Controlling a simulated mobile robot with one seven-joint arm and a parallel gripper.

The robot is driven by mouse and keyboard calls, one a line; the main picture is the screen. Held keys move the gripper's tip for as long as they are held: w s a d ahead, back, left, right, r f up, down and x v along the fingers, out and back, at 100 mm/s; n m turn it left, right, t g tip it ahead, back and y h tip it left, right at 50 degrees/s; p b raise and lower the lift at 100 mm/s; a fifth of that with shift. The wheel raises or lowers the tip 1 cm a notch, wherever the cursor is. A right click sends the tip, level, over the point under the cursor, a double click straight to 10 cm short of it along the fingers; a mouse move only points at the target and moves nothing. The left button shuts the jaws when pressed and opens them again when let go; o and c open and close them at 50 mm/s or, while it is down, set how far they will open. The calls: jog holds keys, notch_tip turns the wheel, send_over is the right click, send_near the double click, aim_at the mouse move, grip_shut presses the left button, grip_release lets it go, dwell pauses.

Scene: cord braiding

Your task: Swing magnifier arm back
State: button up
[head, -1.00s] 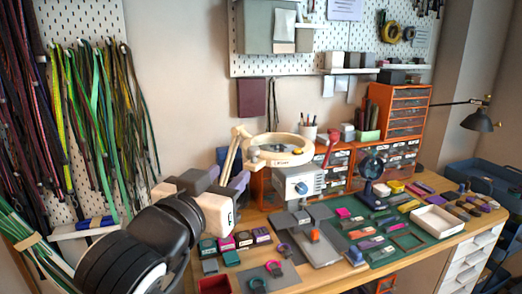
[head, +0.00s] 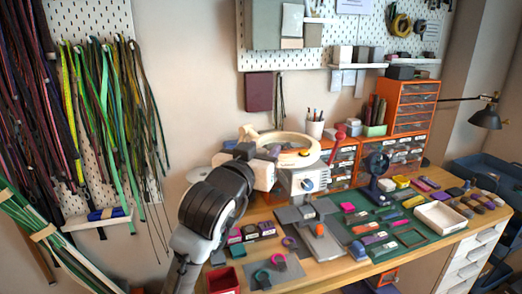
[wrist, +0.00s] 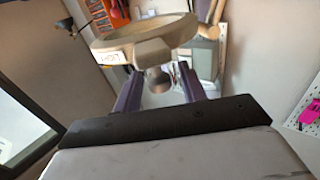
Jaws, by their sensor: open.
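The magnifier is a cream ring (head: 296,158) on a jointed cream arm (head: 247,131), above the back left of the workbench. In the wrist view the magnifier ring (wrist: 135,37) fills the upper middle, with a small label on its side. A grey rounded knob (wrist: 158,82) hangs below the ring's cream block. My gripper (wrist: 161,88) is open, with its purple fingers on either side of this knob. I cannot tell whether they touch it. In the head view my gripper (head: 258,151) is at the left of the ring and hides part of the magnifier arm.
A white-grey box with a dial (head: 305,181) stands just below the ring. Orange drawer units (head: 407,105) and a pen cup (head: 315,128) are behind. A green mat (head: 340,222) with small parts covers the bench middle. Cords hang at the left (head: 100,130).

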grip_shut()
